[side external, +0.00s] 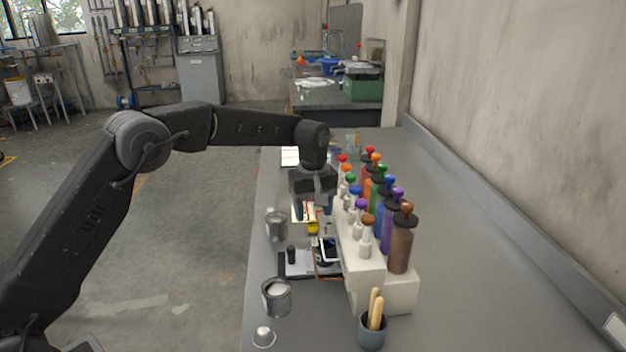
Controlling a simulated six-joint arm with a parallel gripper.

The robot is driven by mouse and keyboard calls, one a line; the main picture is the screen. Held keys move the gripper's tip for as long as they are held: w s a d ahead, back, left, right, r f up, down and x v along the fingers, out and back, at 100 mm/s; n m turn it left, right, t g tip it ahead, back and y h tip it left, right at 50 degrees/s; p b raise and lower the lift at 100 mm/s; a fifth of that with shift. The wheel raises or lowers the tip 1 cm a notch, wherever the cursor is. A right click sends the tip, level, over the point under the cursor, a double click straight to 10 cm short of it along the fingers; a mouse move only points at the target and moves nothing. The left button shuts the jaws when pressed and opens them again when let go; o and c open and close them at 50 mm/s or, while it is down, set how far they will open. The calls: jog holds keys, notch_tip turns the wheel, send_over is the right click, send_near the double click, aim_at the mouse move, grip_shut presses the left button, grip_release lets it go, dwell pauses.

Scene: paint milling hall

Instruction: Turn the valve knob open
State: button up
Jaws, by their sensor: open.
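My gripper (312,210) points down over the bench, open, with its fingers apart on either side of a small red and yellow item (312,226). I cannot tell whether it touches that item. Just right of it, a white stepped rack (362,268) carries a front row of small white valves with coloured knobs, among them a blue knob (355,190), a purple knob (362,204) and a brown knob (368,219). Which one is the valve knob of the task is not clear. My gripper and wrist hide part of the row's far end.
Tall colour bottles (401,245) stand behind the valves. Metal cans (276,297) stand on the bench's left side, near a small black-and-silver device (297,264). A cup with wooden handles (372,332) is at the front. The bench right of the bottles is clear.

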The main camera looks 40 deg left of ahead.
aim_at(313, 223)
notch_tip(313, 223, up, 11)
jog(key=shift+f, duration=0.15)
jog(key=shift+s, duration=0.1)
jog(key=s+r+m+t, duration=0.1)
jog(key=s+r+m, duration=0.25)
jog(key=s, duration=0.45)
jog(key=s+r+m+t, duration=0.2)
jog(key=s+r, duration=0.2)
jog(key=s, duration=0.4)
jog(key=s+f+m+t, duration=0.1)
jog(key=s+f+m, duration=0.2)
jog(key=s, duration=0.6)
jog(key=s+a+f+m+t, duration=0.1)
jog(key=s+f+m, duration=0.2)
jog(key=s, duration=0.7)
jog(key=shift+f+t, duration=0.3)
jog(key=shift+f, duration=0.6)
jog(key=shift+w, duration=0.1)
